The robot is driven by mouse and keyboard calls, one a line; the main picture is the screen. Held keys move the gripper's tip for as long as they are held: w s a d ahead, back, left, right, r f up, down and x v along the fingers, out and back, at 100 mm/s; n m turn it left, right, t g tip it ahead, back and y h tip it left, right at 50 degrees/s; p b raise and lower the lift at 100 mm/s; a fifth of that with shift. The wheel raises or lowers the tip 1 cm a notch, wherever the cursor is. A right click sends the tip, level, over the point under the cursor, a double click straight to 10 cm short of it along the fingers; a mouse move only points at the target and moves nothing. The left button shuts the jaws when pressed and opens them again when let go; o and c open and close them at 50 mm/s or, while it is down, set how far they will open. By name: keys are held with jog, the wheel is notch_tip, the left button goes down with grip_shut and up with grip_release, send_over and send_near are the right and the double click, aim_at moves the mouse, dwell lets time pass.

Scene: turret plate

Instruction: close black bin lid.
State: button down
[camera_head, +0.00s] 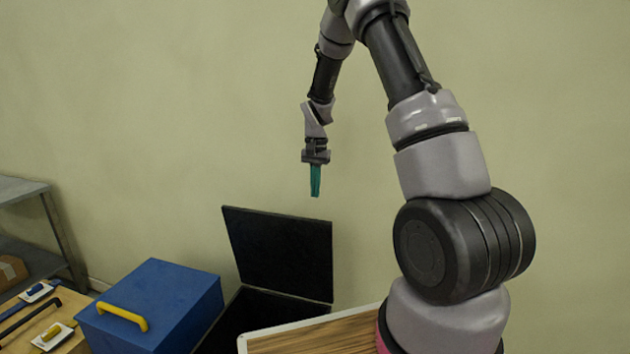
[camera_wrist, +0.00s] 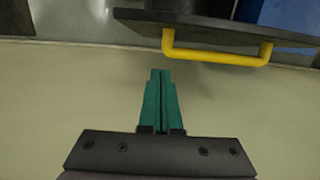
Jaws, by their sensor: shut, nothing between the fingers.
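The black bin (camera_head: 255,318) stands on the floor by the wall. Its black lid (camera_head: 280,250) is open and stands up, leaning slightly back. In the wrist view the lid's top edge (camera_wrist: 190,22) crosses the upper part, with a yellow handle (camera_wrist: 216,56) on the lid's outer face. My gripper (camera_head: 315,194) points down above the raised lid near its upper right, with green fingers shut and empty. In the wrist view the fingertips (camera_wrist: 160,72) are on the handle side of the lid, apart from both lid and handle. The bin's lower front is hidden.
A blue box with a yellow handle (camera_head: 155,305) stands left of the bin. A wooden board (camera_head: 310,335) with a pale rim covers the bin's front right. A grey shelf (camera_head: 40,225) is at far left. The wall (camera_head: 170,130) is close behind the lid.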

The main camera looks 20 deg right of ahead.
jog(key=s+a+f, duration=0.2)
jog(key=s+f, duration=0.1)
jog(key=f, duration=0.2)
jog(key=shift+s+a+f, duration=0.15)
jog(key=shift+s+a, duration=0.1)
jog(key=shift+s, duration=0.15)
